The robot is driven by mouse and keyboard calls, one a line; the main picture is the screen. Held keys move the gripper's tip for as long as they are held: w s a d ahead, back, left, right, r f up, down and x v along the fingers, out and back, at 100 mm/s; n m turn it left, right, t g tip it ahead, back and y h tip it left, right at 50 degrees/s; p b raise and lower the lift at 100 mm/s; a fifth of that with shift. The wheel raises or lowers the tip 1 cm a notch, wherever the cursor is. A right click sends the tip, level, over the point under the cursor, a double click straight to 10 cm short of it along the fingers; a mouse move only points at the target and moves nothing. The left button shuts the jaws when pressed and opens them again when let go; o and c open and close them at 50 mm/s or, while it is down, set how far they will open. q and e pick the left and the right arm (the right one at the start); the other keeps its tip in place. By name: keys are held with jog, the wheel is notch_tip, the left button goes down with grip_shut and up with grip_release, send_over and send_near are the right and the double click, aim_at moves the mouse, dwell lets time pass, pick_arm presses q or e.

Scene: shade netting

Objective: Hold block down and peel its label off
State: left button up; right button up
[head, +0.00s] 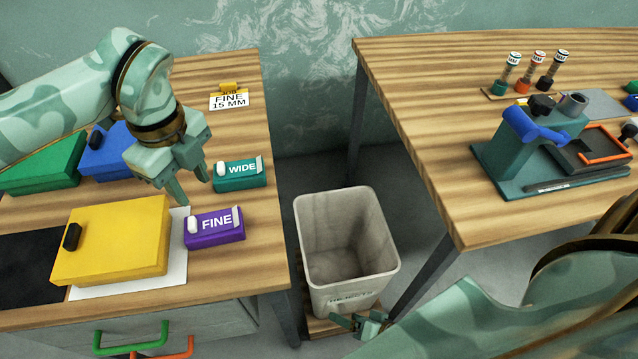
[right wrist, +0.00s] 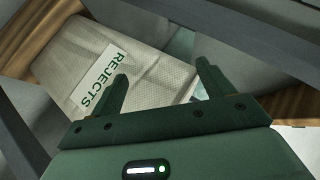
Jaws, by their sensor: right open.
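A purple block (head: 215,238) with a white FINE label (head: 217,221) lies on the left table. Its label has a light tab standing up at the right end, and a white knob sits at the left end. A teal block (head: 240,183) marked WIDE lies behind it. My left gripper (head: 190,190) is open and empty, pointing down above and behind the purple block's left end, apart from it. My right gripper (head: 360,322) is open and low by the front of the grey bin (head: 345,240); it also shows empty in the right wrist view (right wrist: 162,75).
The bin, marked REJECTS (right wrist: 97,83), stands between the two tables. A yellow box (head: 110,240) lies left of the purple block; blue (head: 105,155) and green (head: 45,165) boxes lie behind. A card (head: 229,100) reads FINE 15 MM. A teal fixture (head: 530,150) stands on the right table.

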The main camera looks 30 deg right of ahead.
aim_at(242, 220)
jog(key=w+a+r+m+t+y, duration=0.25)
jog(key=w+r+y, duration=0.25)
jog(key=w+r, duration=0.35)
jog(key=w+d+r+n+h, duration=0.1)
jog(key=w+d+r+n, duration=0.25)
jog(key=w+r, duration=0.55)
jog(key=w+d+r+n+h, duration=0.1)
jog(key=w+d+r+n, duration=0.2)
jog(key=w+r+n, duration=0.5)
jog(key=s+a+r+n+g+y, duration=0.2)
jog(key=s+r+n+g, duration=0.2)
jog(key=r+n+g, duration=0.15)
jog(key=s+a+r+n+g+y, duration=0.3)
jog(key=s+r+n+g, duration=0.15)
jog(key=r+n, duration=0.25)
jog(key=shift+t, duration=0.25)
jog(key=x, duration=1.6)
jog(key=shift+f, duration=0.15)
